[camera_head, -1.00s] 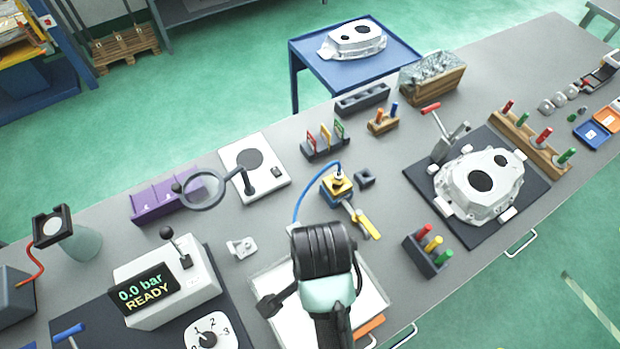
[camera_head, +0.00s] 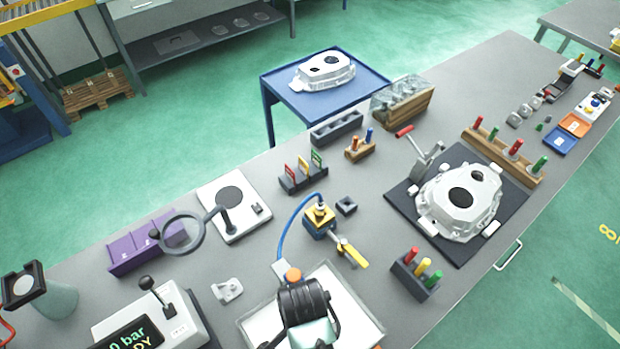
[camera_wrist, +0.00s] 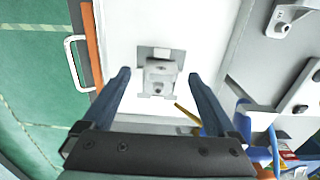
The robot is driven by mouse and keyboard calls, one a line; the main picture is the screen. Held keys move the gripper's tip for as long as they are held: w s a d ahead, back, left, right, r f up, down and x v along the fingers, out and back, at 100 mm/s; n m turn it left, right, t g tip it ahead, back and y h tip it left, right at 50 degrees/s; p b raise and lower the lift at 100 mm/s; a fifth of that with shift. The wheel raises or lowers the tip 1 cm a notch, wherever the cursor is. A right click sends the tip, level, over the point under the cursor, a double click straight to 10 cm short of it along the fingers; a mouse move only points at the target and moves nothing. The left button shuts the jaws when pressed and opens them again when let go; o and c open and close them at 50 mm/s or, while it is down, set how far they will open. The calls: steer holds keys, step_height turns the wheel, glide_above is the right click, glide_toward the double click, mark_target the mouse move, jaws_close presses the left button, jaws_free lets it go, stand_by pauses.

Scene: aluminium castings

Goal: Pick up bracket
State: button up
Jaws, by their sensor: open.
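A small grey metal bracket (camera_wrist: 160,76) with a hole in its front face lies on the white surface of a tray (camera_wrist: 203,25) in the wrist view. My gripper (camera_wrist: 158,75) is open, with one dark blue finger on each side of this bracket. No contact shows between fingers and bracket. A second light grey bracket-like part (camera_wrist: 286,20) lies on the bench at the upper right; it also shows in the head view (camera_head: 228,290), left of the tray. In the head view, my arm covers part of the tray and the first bracket is hidden.
A yellow-and-blue fixture (camera_head: 319,220) with a blue hose stands behind the tray. A magnifier (camera_head: 180,234) stands to the left, and a block with coloured pegs (camera_head: 416,274) to the right. A large casting (camera_head: 458,200) rests on a dark mat. Bare bench lies between them.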

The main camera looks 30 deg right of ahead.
steer(key=shift+f, duration=1.25)
jaws_close()
steer(key=shift+r, duration=0.2)
